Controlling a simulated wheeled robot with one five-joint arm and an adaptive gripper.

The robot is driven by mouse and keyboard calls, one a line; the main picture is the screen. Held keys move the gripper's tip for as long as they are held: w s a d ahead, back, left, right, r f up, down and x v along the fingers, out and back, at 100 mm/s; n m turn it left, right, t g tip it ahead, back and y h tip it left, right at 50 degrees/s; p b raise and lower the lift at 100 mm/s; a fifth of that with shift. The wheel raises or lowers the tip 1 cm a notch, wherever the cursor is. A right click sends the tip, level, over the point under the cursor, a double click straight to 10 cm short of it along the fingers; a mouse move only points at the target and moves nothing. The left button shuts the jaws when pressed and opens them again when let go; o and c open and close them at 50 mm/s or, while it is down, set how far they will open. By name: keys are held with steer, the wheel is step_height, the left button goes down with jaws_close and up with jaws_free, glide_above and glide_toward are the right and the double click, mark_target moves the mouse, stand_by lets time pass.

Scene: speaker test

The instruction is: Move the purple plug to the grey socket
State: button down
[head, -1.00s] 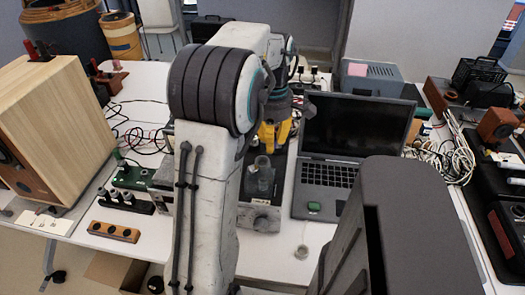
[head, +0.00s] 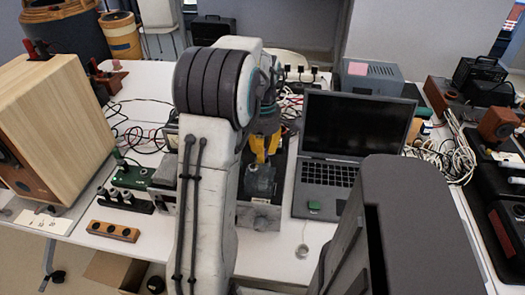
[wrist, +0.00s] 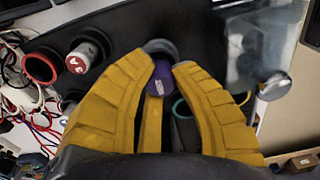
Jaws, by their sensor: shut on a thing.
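My gripper (wrist: 162,68) is shut on the purple plug (wrist: 160,80), which sits between its yellow fingertips in the wrist view. A grey round rim (wrist: 160,47), likely the grey socket, shows just beyond the plug; I cannot tell whether they touch. In the head view my gripper (head: 265,154) points down over the dark panel behind the clear cup, and the plug cannot be made out there. In the wrist view a teal ring (wrist: 181,107) lies partly behind the right finger.
A red-rimmed socket (wrist: 40,66) and a red-topped plug (wrist: 82,59) stand left of the fingers. A clear cup (wrist: 258,48) and a silver knob (wrist: 275,86) stand right. A laptop (head: 330,185) is right of the panel; a wooden speaker (head: 55,125) is far left.

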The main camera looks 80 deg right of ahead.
steer(key=shift+f, duration=0.3)
steer(key=c, duration=1.1)
jaws_free()
steer(key=shift+c, duration=0.2)
step_height(320, 180, up, 13)
steer(key=p, duration=0.2)
steer(key=shift+f, duration=0.15)
steer(key=shift+d, duration=0.1)
